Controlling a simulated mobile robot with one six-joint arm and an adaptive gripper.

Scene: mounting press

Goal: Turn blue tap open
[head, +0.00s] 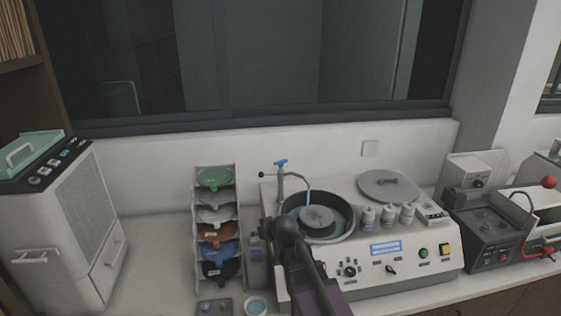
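The blue tap (281,162) is a small blue handle on top of a thin grey upright pipe, at the back left of the grey machine (432,268). Its curved spout reaches right, over the round dark basin (346,232) with a grey disc (317,217) inside. My dark arm rises from the bottom edge and covers the front left of the basin. My gripper (268,230) is at its upper end, below the tap and apart from it in the picture. Its fingers are too dark and small to tell open from shut.
A rack (199,181) of several coloured discs stands left of the tap. White bottles (387,216) and a round grey lid (388,185) sit right of the basin. A small cup (256,306) is at the front. Bench space is clear at the left, near the white unit (55,245).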

